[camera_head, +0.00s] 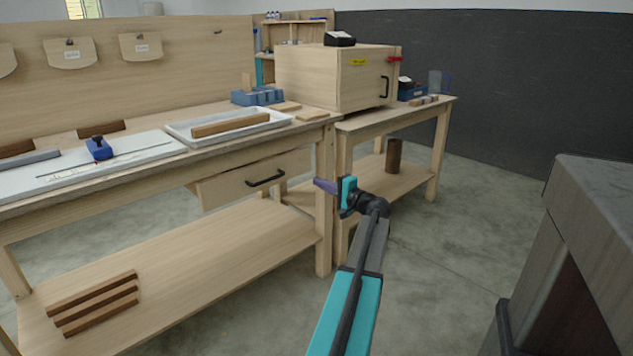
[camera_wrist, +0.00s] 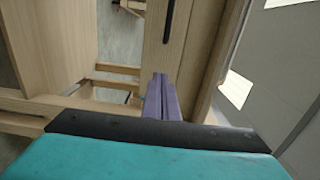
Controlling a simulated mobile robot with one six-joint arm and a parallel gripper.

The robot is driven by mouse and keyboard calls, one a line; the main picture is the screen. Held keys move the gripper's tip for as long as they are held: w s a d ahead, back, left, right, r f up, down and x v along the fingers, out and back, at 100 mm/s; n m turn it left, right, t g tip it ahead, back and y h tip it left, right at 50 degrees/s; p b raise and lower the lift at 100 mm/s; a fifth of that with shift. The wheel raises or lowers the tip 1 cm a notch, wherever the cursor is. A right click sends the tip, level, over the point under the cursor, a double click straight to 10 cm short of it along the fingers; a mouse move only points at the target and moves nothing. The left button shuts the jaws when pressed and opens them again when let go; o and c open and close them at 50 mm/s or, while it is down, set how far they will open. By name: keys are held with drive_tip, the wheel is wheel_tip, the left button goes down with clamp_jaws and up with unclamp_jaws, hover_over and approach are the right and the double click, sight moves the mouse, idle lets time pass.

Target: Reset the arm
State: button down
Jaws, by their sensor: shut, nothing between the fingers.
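My gripper (camera_head: 326,187) is at the end of my teal and grey arm, near the middle of the head view. Its purple fingers are shut with nothing between them and point left. In the head view they overlap the workbench leg, just right of a partly open drawer (camera_head: 256,178) with a black handle. In the wrist view the shut purple fingers (camera_wrist: 162,98) point at a wooden front with a dark handle (camera_wrist: 169,22). I cannot tell whether the fingers touch the wood.
The workbench (camera_head: 160,270) carries a white tray (camera_head: 218,139) with a wooden bar and a blue tool (camera_head: 98,148). A second table (camera_head: 428,108) holds a wooden cabinet (camera_head: 350,85). A grey-topped unit (camera_head: 600,200) stands at right. Open floor (camera_head: 450,230) lies between.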

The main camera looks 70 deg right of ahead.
idle(0.4)
